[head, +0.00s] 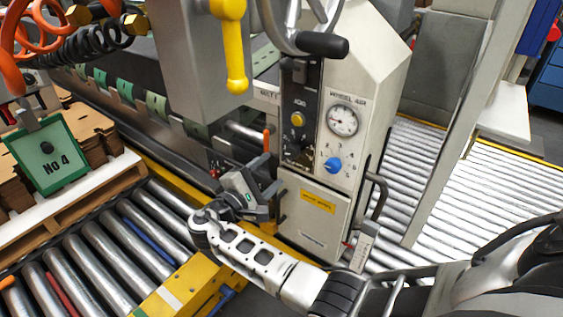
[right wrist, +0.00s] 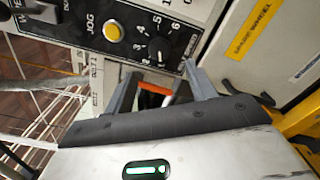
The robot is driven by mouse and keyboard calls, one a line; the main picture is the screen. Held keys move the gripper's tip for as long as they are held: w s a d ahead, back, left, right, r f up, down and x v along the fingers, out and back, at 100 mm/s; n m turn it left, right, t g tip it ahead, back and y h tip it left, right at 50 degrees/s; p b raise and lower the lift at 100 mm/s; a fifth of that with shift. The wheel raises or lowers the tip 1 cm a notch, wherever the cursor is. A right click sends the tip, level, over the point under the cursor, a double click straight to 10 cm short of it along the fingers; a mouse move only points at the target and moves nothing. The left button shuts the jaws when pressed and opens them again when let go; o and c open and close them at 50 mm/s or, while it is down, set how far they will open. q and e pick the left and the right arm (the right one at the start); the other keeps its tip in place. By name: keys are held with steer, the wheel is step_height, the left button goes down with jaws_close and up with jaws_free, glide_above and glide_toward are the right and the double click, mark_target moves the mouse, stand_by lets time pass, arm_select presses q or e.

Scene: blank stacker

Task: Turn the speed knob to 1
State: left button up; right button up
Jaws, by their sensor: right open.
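The speed knob (right wrist: 158,49) is a small black knob with numbers around it on a black panel, seen in the right wrist view just beyond my fingertips. I cannot tell which number it points to. In the head view the same panel (head: 299,95) is on the front of the pale machine, and the knob is too small to make out there. My right gripper (head: 271,176) is in front of and below the panel. Its fingers (right wrist: 162,75) are apart, with nothing held between them. My left gripper is not in view.
A yellow jog button (head: 297,119) sits above the knob. A gauge (head: 343,121) and a blue knob (head: 333,164) are to the right. An orange-tipped lever (head: 267,140) stands close to my right gripper. A steel handwheel (head: 310,35) hangs above, and rollers (head: 110,245) lie at left.

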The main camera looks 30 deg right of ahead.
steer(key=v, duration=0.8)
steer(key=shift+b, duration=0.35)
